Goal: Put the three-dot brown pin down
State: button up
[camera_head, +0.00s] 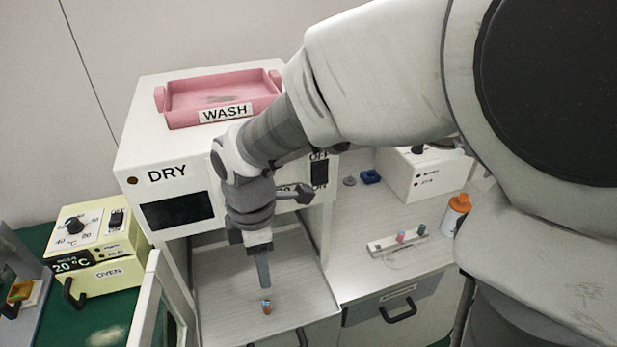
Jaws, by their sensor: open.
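A small pin (266,307), brown-orange with a bluish top, stands on the pale ribbed surface (222,300) below the cabinet marked DRY. Its dots are too small to make out. My gripper (264,287) points down just above and behind the pin in the picture. It is open, and a small gap shows between its fingertips and the pin.
A pink tray marked WASH (222,98) sits on the DRY cabinet (140,150). A yellow oven (100,250) stands left. A white rack (385,243) with small pins and an orange bottle (456,213) are on the right counter. An open door panel (150,300) stands left of the ribbed surface.

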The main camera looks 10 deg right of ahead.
jog(key=s+d+r+m+t, duration=0.2)
jog(key=d+r+m, duration=0.4)
jog(key=d+m, duration=0.3)
jog(key=s+d+r+m+t, duration=0.3)
jog(key=s+d+r+m, duration=0.2)
jog(key=d+m, duration=0.4)
jog(key=shift+s+r+m+t, duration=0.15)
jog(key=shift+r+m+t, duration=0.15)
jog(key=shift+r+m, duration=0.65)
jog(key=shift+f, duration=0.15)
